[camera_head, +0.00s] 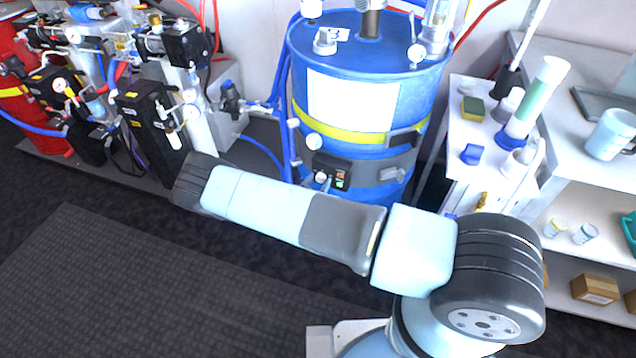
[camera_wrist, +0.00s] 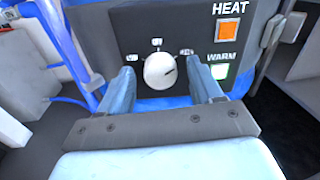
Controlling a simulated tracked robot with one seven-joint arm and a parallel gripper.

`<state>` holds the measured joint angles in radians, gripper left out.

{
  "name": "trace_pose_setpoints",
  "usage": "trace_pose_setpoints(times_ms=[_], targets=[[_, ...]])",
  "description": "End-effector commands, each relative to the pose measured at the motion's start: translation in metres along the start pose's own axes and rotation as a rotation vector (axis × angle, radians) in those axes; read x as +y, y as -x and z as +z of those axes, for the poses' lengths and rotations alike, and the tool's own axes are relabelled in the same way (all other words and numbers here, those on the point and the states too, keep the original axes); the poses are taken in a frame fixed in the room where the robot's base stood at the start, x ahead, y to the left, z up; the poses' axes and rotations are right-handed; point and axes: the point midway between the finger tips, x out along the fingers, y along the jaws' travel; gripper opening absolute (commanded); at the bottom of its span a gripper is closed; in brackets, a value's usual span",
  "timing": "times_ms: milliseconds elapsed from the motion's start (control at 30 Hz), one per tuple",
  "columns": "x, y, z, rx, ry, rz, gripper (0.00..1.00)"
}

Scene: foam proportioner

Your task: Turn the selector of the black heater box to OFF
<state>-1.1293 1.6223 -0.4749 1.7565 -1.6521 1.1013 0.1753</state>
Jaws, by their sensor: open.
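The black heater box (camera_head: 343,166) is strapped to the blue drum. It fills the top of the wrist view (camera_wrist: 105,38). Its round white selector (camera_wrist: 160,71) has small labels at left, top and right, too small to read. The dark pointer mark is on the right side of the knob, aimed toward the right label. My gripper (camera_wrist: 161,66) is open, with one blue-grey finger on each side of the selector. Gaps show between fingers and knob, so it does not grip it. In the head view, my arm hides most of the gripper.
An orange HEAT lamp (camera_wrist: 229,31) and a bright green WARM lamp (camera_wrist: 220,71) sit right of the selector. The blue drum (camera_head: 420,85) stands behind. Blue hoses (camera_wrist: 62,40) run down at left. A white cart (camera_head: 465,145) stands close at right.

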Motion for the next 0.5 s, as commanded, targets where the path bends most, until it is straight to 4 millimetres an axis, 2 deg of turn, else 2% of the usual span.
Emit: trace_pose_setpoints(times_ms=[67, 500], targets=[[0.0001, 0.0001, 0.0001, 0.000, 0.000, 0.000, 0.63], [0.0003, 0.0003, 0.0002, 0.000, 0.000, 0.000, 0.21]])
